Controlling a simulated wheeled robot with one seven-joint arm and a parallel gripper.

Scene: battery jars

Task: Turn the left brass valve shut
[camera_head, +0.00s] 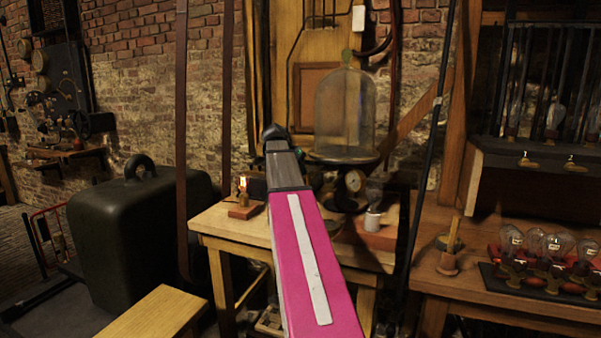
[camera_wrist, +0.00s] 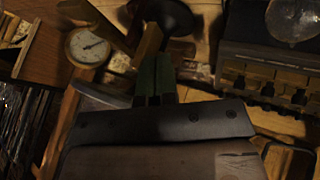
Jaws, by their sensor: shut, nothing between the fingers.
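No left brass valve can be made out for certain in either view. A glass bell jar (camera_head: 345,112) stands on a dark round stand on the wooden table, with a round gauge (camera_head: 353,181) below it. In the wrist view, a white-faced gauge (camera_wrist: 88,48) is at upper left. My gripper (camera_wrist: 155,62) shows there as two green fingers close together, shut and empty. A tan, angled piece (camera_wrist: 149,42) is just beyond the fingertips; I cannot tell whether it is part of a valve or whether they touch.
Several bulbs (camera_head: 550,245) stand on the right bench. A black post (camera_head: 425,170) rises between table and bench.

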